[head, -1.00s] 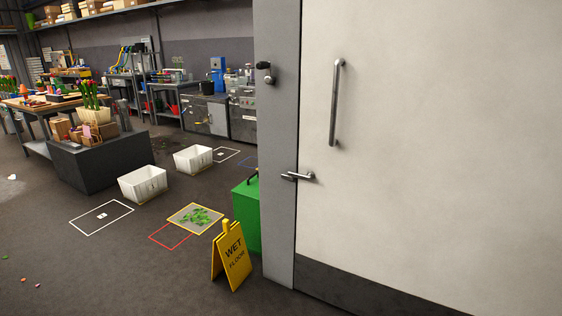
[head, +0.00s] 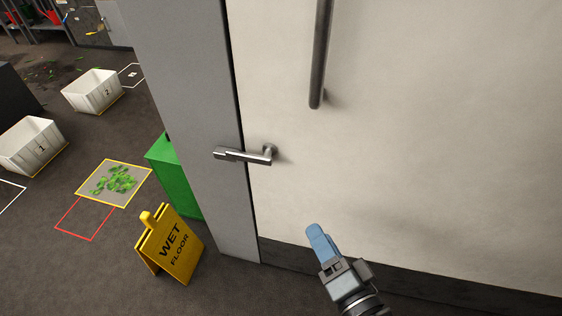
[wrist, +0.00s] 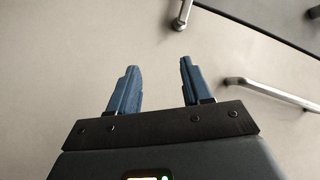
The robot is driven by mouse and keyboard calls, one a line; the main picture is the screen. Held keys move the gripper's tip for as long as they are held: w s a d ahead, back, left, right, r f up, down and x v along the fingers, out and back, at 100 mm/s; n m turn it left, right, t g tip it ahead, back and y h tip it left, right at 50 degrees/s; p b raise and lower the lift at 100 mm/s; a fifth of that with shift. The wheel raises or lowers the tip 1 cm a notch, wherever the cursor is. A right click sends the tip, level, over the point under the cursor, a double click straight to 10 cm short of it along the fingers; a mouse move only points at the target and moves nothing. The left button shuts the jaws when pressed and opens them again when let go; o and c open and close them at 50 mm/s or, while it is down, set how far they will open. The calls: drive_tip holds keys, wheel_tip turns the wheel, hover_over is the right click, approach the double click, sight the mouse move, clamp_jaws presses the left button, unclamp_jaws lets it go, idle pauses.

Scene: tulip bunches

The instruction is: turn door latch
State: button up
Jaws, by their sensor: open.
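The door latch (head: 243,155) is a silver lever on the pale door (head: 420,180), lying nearly level. Its round base is on the door, and its free end points left across the door edge onto the grey frame. My gripper (head: 316,232) is below and to the right of the latch, apart from it, with blue fingers. In the wrist view my gripper (wrist: 157,75) is open and empty, with pale door surface between the fingers. The latch (wrist: 183,16) shows beyond the right fingertip, partly cut off by the top edge.
A long pull handle (head: 320,55) is above the latch; it also shows in the wrist view (wrist: 270,92), right of the fingers. A yellow wet floor sign (head: 170,245) and a green box (head: 174,175) stand left of the grey frame (head: 195,120). White bins (head: 92,92) stand farther left.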

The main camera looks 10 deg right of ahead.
drive_tip(key=w+a+m+y+b, duration=0.1)
drive_tip(key=w+a+m, duration=0.1)
drive_tip(key=w+a, duration=0.45)
drive_tip(key=m+y, duration=0.2)
approach(245, 160)
drive_tip(key=x, duration=0.4)
drive_tip(key=shift+b+x, duration=0.45)
drive_tip(key=shift+x, duration=2.95)
drive_tip(key=shift+r, duration=0.1)
drive_tip(key=shift+c, duration=0.2)
clamp_jaws()
